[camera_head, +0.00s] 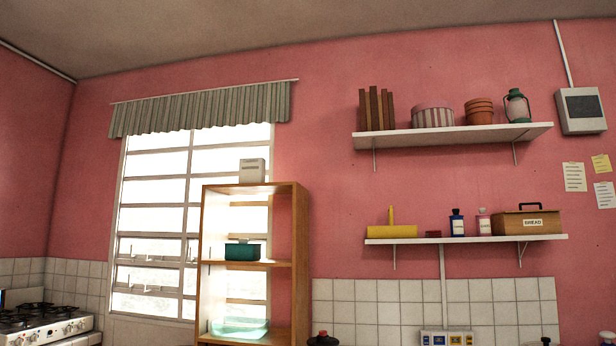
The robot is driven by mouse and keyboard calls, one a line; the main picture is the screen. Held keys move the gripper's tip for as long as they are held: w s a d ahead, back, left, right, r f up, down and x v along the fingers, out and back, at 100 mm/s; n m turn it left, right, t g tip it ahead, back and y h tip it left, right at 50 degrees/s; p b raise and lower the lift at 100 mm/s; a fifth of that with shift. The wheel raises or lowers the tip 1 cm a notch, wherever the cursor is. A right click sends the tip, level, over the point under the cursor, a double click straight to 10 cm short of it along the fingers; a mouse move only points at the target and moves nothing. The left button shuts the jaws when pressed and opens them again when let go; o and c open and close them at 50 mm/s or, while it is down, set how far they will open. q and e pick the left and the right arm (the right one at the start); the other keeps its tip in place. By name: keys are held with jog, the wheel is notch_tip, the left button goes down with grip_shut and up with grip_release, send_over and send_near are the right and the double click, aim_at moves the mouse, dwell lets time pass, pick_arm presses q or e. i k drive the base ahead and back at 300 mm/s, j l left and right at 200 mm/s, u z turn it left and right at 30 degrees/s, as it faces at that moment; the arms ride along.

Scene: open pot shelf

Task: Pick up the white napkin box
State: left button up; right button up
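A small white box (252,170), which looks like the napkin box, stands upright on the top of a wooden open shelf unit (205,240) in front of the window. It has a darker slot or mark on its front, too small to make out. Neither of my grippers is in the head view.
The unit's lower shelves hold a teal pot (242,252) and a pale green glass dish (240,327). A stove (45,325) stands at lower left. Two wall shelves on the right hold books, pots, a lantern (516,106), bottles and a bread box (526,223).

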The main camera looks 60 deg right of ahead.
aim_at(252, 171)
jog(key=z, duration=1.7)
